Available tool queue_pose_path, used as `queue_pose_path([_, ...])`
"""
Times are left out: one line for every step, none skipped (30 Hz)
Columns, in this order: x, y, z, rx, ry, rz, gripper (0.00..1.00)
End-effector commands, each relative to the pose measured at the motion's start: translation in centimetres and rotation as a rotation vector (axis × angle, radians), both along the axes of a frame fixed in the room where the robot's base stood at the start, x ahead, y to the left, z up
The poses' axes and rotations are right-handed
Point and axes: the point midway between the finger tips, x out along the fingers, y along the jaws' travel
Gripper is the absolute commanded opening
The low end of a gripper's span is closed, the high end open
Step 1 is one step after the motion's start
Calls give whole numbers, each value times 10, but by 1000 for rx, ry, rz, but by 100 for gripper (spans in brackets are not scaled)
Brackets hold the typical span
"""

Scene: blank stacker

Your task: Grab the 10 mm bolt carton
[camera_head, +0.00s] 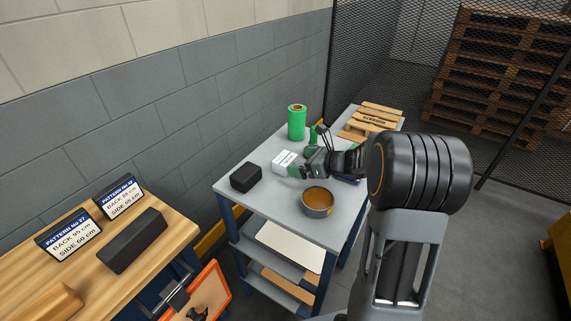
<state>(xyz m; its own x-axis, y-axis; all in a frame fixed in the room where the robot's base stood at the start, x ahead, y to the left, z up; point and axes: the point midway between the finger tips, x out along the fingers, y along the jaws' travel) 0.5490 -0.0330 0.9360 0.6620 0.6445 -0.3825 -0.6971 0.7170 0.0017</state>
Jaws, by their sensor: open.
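A small white carton (284,161) with dark print on its face sits on the grey top of the blue-legged table. Its print is too small to read, so I cannot tell whether it says 10 mm. My gripper (303,162) is open just right of the carton, low over the table, with its fingers towards the carton. I see nothing between the fingers. I cannot tell whether a finger touches the carton. My arm and gripper hide part of the table behind them.
On the same table (262,205) stand a black block (246,177), a green roll (297,122), a round tin (317,202) with orange-brown contents and a small wooden pallet (372,119). A wooden bench (72,278) with two signs is at left.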

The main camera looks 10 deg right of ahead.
Motion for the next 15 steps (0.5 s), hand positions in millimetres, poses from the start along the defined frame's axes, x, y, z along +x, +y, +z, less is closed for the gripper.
queue_pose_path([1,2,-1,0,0,1,100])
queue_pose_path([2,3,-1,-1,-1,2,100])
queue_pose_path([3,4,-2,-1,-1,2,100])
queue_pose_path([4,5,-2,-1,-1,3,100])
queue_pose_path([6,7,-3,0,0,4,100])
queue_pose_path([9,10,-4,0,0,4,100])
queue_pose_path([11,13,-6,0,0,4,100])
queue_pose_path([14,17,-7,-1,1,5,100])
queue_pose_path([17,21,-9,-1,0,4,100])
queue_pose_path([20,24,-10,0,1,4,100])
queue_pose_path([23,27,-11,-1,1,5,100])
queue_pose_path([26,30,-13,-1,0,4,100])
queue_pose_path([28,32,-15,-1,1,3,100])
queue_pose_path([30,33,-16,-1,1,3,100])
queue_pose_path([32,36,-17,-1,1,3,100])
